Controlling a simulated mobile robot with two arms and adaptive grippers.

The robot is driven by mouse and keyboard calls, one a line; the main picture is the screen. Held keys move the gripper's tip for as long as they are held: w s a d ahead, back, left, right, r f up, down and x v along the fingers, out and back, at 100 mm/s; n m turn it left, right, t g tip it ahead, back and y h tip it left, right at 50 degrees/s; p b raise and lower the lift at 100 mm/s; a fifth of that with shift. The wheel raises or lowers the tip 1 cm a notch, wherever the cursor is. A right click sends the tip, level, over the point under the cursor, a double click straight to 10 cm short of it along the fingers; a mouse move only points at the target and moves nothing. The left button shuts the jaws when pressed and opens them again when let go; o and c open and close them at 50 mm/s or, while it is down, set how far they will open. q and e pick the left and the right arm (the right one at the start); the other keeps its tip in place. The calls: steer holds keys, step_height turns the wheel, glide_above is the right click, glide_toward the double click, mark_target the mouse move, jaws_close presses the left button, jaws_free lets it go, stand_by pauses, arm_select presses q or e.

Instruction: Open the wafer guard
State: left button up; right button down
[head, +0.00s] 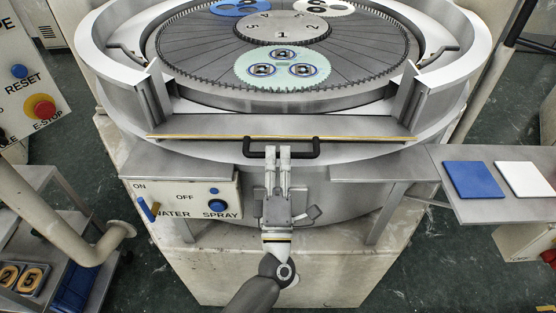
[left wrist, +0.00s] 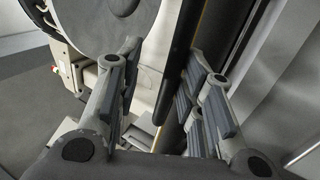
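The wafer guard (head: 350,126) is a grey metal panel with a brass-coloured edge, across the front opening of the round lapping machine. Its black bar handle (head: 306,149) sticks out at the front middle. My left gripper (head: 278,153) reaches up from below, its fingertips overlapping the handle's middle. In the left wrist view its fingers (left wrist: 160,95) are apart, and the black handle (left wrist: 181,65) runs through the view between the finger pairs, nearer the right pair. I cannot tell whether the fingers touch it. My right gripper is in neither view.
Toothed wafer carriers, including a pale green one (head: 283,82), lie on the lapping plate behind the guard. A water spray panel (head: 180,200) is left of my arm. A right side shelf (head: 500,211) holds blue and white pads. The reset and E-stop panel (head: 22,85) stands far left.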

arm_select(q)
steer(key=shift+w+f, duration=0.1)
steer(key=shift+f, duration=0.05)
steer(key=shift+s+f, duration=0.4)
steer(key=v, duration=1.1)
steer(key=shift+r, duration=0.2)
steer(key=shift+s, duration=0.1)
